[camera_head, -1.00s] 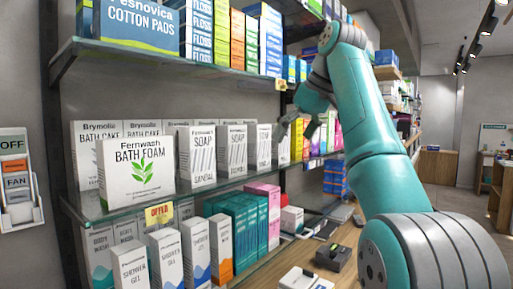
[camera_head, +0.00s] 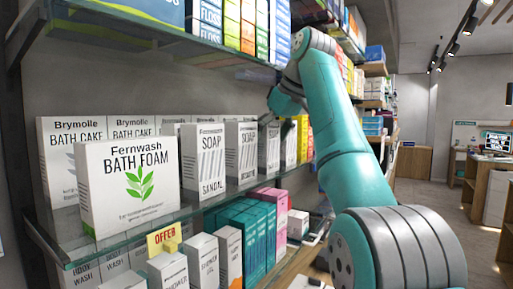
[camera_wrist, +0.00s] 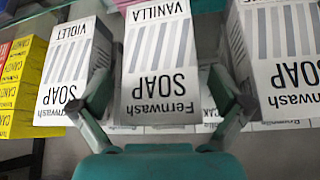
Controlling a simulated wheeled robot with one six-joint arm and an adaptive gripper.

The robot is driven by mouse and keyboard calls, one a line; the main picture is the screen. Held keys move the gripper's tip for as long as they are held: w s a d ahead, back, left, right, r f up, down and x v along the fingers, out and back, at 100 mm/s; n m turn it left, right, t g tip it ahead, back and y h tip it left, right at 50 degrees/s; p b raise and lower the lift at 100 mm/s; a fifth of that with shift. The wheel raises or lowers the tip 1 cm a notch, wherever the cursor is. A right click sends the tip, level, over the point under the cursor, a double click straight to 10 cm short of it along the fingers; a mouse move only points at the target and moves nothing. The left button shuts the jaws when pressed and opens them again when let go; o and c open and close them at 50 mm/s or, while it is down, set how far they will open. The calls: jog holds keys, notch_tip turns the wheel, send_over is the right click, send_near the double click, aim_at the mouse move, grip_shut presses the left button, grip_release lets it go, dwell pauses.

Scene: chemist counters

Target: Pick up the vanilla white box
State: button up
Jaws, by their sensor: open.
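The vanilla box (camera_wrist: 158,65) is white with grey stripes and reads "Fernwash SOAP VANILLA", upside down in the wrist view. It stands on a shelf between other soap boxes. My gripper (camera_wrist: 160,92) is open, with one finger on each side of the vanilla box's lower part in that view. I cannot tell whether the fingers touch it. In the head view, my gripper (camera_head: 279,118) is by the tops of the soap boxes on the middle shelf. The vanilla box there is probably the white one (camera_head: 268,150) just below it; its label is too small to read.
A white violet soap box (camera_wrist: 72,65) and another soap box (camera_wrist: 283,60) flank the vanilla box closely. Yellow boxes (camera_wrist: 22,85) stand beyond the violet one. More white boxes stand behind. An upper shelf (camera_head: 190,42) with stock overhangs the row.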

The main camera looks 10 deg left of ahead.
jog(key=shift+a+f, duration=0.1)
jog(key=shift+f, duration=0.3)
jog(key=shift+a+f, duration=0.15)
jog(key=shift+f, duration=0.05)
jog(key=c, duration=1.2)
jog(key=shift+r, duration=0.35)
